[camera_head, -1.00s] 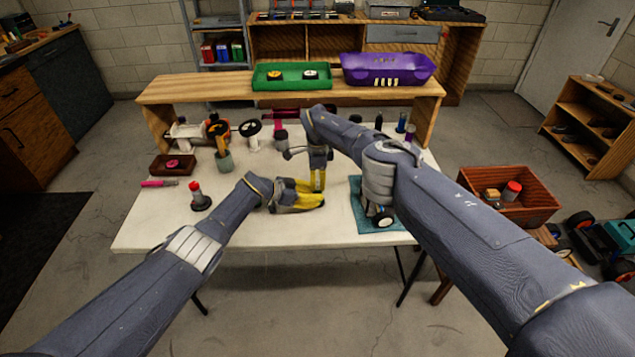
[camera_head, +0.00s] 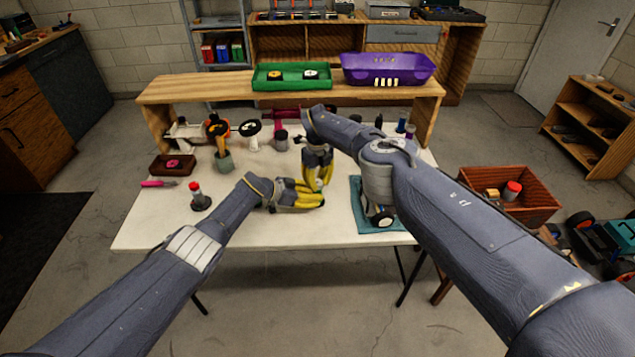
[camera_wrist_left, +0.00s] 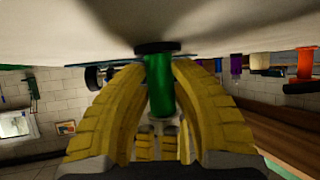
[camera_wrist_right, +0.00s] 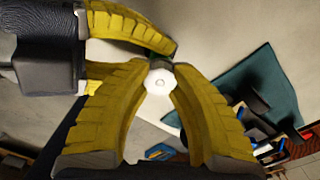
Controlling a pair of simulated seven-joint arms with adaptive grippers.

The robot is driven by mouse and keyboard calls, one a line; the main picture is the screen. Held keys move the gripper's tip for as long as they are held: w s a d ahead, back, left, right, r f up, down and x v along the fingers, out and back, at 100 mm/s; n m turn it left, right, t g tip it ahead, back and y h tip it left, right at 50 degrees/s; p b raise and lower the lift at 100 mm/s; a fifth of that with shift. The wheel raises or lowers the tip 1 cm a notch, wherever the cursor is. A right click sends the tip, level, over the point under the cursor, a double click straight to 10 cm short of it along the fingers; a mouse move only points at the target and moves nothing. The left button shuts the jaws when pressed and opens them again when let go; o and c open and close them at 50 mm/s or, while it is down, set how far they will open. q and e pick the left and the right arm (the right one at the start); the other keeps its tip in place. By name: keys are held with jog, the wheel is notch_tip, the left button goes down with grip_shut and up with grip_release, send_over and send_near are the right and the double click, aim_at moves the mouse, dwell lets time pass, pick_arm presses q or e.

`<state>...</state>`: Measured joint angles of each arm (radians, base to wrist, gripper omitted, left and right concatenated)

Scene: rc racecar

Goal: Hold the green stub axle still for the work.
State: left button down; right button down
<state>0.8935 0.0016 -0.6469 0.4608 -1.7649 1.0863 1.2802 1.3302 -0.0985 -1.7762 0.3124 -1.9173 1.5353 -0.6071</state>
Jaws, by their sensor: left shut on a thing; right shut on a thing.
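The green stub axle (camera_wrist_left: 159,85) shows in the left wrist view as a green cylinder on a dark round base (camera_wrist_left: 157,47) at the table surface. My left gripper (camera_head: 320,198) is shut around it from the side with its yellow fingers. My right gripper (camera_head: 318,187) comes from above and is shut on a white many-sided piece (camera_wrist_right: 160,81). In the right wrist view this piece sits at the stub axle's top, with only a bit of green showing behind it. The left gripper's finger crosses just beside it. The head view mostly hides the axle behind the fingers.
A teal mat (camera_head: 365,214) with a wheeled part lies right of the grippers, under my right arm. A red-topped piece (camera_head: 199,198) stands at the left. A wooden shelf (camera_head: 220,88) with a green tray (camera_head: 268,85) and purple body (camera_head: 388,69) spans the back. The front left table is clear.

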pick_arm(q)
jog(key=shift+f, duration=0.1)
pick_arm(e)
jog(key=m, duration=0.4)
jog(key=shift+d+m, duration=0.1)
jog(key=shift+m, duration=0.2)
jog(key=m, duration=0.3)
jog(key=shift+m, duration=0.4)
jog(key=m, duration=1.3)
jog(key=shift+m, duration=0.3)
jog(key=m, duration=0.8)
jog(key=shift+m, duration=2.2)
